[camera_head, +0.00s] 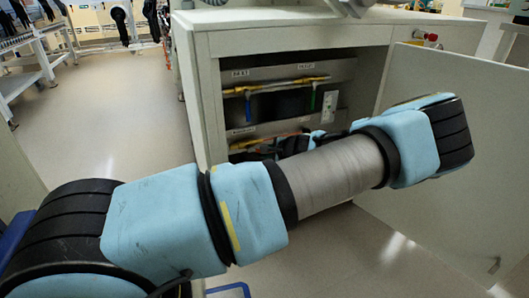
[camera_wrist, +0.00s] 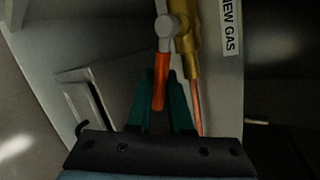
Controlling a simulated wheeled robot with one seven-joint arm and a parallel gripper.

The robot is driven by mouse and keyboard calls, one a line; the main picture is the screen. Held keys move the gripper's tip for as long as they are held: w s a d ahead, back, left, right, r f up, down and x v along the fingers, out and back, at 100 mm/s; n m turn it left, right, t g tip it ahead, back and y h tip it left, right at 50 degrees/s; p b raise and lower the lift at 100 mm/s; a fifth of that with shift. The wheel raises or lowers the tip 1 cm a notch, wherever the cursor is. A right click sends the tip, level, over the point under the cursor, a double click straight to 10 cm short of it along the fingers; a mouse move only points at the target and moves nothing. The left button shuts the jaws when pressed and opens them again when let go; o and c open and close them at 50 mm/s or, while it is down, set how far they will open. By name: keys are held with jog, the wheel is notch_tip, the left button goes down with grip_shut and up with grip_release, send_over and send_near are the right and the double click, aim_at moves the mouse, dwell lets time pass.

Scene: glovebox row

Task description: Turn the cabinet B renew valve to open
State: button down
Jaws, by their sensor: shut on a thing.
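In the wrist view, an orange-red lever handle (camera_wrist: 159,82) hangs from a pale round hub beside a brass valve body (camera_wrist: 187,38). The lever runs roughly along the pipe, slightly angled from it. A label reading "NEW GAS" (camera_wrist: 230,27), cut off at the frame edge, is to the right. My gripper (camera_wrist: 158,108) has its teal fingers on either side of the lever's lower part and is shut on it. In the head view, my arm hides the lever and most of my gripper inside the open cabinet (camera_head: 290,40).
In the head view, a brass pipe in the cabinet carries a blue handle (camera_head: 248,105) and a green handle (camera_head: 313,98). A white outlet plate (camera_head: 329,104) is to their right. The open cabinet door (camera_head: 440,190) stands right of my arm. Floor at left is clear.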

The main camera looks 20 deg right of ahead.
jog(key=c, duration=0.8)
grip_release()
jog(key=shift+c, duration=0.2)
jog(key=shift+f, duration=0.1)
